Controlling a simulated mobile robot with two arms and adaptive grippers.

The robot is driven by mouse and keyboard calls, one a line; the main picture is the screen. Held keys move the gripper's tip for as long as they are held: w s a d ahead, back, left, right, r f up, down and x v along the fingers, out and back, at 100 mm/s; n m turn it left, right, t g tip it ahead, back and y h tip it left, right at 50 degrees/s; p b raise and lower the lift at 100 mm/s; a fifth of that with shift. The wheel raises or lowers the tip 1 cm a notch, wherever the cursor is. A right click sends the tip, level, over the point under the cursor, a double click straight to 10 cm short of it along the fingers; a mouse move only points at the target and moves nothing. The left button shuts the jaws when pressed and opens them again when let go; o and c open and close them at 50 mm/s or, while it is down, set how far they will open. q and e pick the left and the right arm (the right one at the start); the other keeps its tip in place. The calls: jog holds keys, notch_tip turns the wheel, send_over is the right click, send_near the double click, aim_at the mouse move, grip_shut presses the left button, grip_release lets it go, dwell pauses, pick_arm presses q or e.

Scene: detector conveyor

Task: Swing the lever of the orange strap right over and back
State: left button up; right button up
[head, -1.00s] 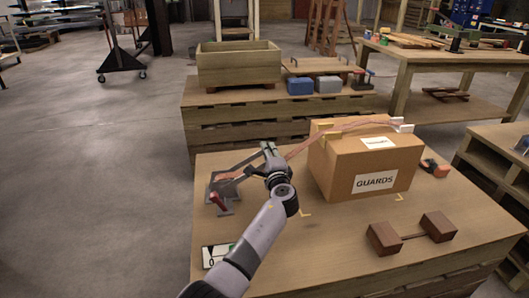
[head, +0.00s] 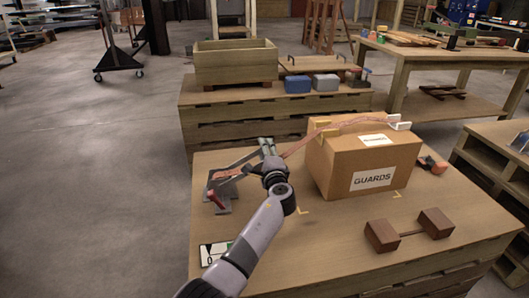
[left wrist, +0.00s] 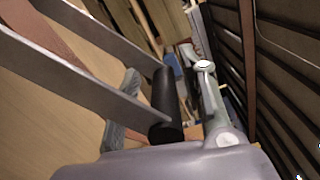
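The lever (head: 240,161) slants up from the buckle to my left gripper (head: 266,147). In the left wrist view the lever shows as two flat metal side plates (left wrist: 75,75) joined by a black handle bar (left wrist: 165,105). The bar lies between the fingers of my left gripper (left wrist: 165,112), with a gap to the right finger. My right gripper is out of view.
Two joined brown blocks (head: 408,233) lie at the table's front right. A white and green gauge card (head: 213,254) lies at the left edge. An orange and black tool (head: 435,165) is right of the box. A wooden crate (head: 235,65) stands behind.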

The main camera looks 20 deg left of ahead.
pick_arm(q)
jog(key=shift+d, duration=0.15)
jog(key=shift+s+d, duration=0.15)
jog(key=shift+s, duration=0.1)
jog(key=v, duration=1.1)
jog(key=shift+s, duration=0.25)
